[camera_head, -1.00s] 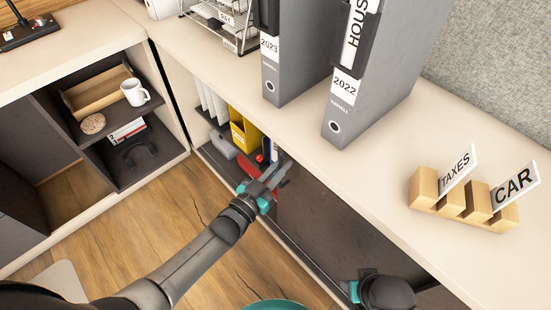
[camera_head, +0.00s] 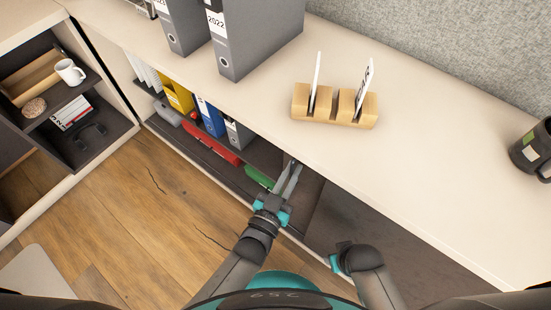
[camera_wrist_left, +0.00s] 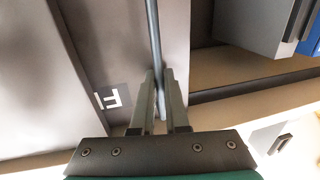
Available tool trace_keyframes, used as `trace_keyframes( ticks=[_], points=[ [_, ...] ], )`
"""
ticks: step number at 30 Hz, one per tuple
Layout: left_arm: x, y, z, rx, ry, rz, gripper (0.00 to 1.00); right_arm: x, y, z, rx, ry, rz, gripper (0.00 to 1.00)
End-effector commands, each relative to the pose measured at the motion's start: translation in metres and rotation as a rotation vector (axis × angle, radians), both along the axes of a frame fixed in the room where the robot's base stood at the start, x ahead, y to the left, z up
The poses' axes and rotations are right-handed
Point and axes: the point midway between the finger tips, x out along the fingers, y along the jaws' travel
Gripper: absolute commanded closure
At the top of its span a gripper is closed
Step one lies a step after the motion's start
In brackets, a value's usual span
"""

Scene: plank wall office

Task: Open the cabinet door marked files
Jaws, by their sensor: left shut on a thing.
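My left gripper (camera_head: 289,170) is at the cabinet front below the counter. In the left wrist view its fingers (camera_wrist_left: 159,92) are shut on a long thin grey handle bar (camera_wrist_left: 153,30) on a grey door panel (camera_wrist_left: 100,45). In the head view the dark door (camera_head: 308,192) stands at the right end of an opening, partly behind the gripper. My right gripper (camera_head: 338,260) is low in front of the cabinet; its fingers do not show clearly.
The open section holds a yellow binder (camera_head: 177,97), a blue binder (camera_head: 211,116), a red object (camera_head: 212,139) and a green object (camera_head: 259,177). Grey binders (camera_head: 256,40) and a wooden block holder (camera_head: 335,107) stand on the counter (camera_head: 425,165). A dark mug (camera_head: 533,150) is at right.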

Motion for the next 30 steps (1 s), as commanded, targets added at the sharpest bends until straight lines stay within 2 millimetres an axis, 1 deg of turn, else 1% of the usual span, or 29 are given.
trace_keyframes(
  ticks=[1,3,7,20,21,24,30],
  points=[
    [-0.005,-0.006,0.000,-0.003,0.001,0.001,1.00,0.000,0.000,-0.001,-0.001,0.000,0.000,0.50],
    [-0.010,-0.012,0.000,-0.001,0.002,0.000,1.00,0.000,-0.001,-0.001,-0.001,-0.002,0.001,0.50],
    [-0.016,-0.020,0.000,-0.001,0.000,0.000,1.00,0.000,-0.001,-0.002,-0.001,-0.002,0.001,0.50],
    [-0.018,-0.023,0.000,0.001,0.000,-0.001,1.00,-0.001,-0.001,-0.004,-0.001,0.000,0.000,0.50],
    [-0.018,-0.023,0.000,0.001,0.000,-0.001,0.86,-0.001,-0.001,-0.004,-0.001,0.000,0.000,0.50],
    [-0.018,-0.023,0.000,0.001,0.000,-0.001,0.75,-0.001,-0.001,-0.004,-0.001,0.000,0.000,0.50],
    [-0.018,-0.023,0.000,0.000,0.000,0.000,0.75,-0.001,-0.001,-0.004,-0.001,0.000,0.001,0.50]
  ],
)
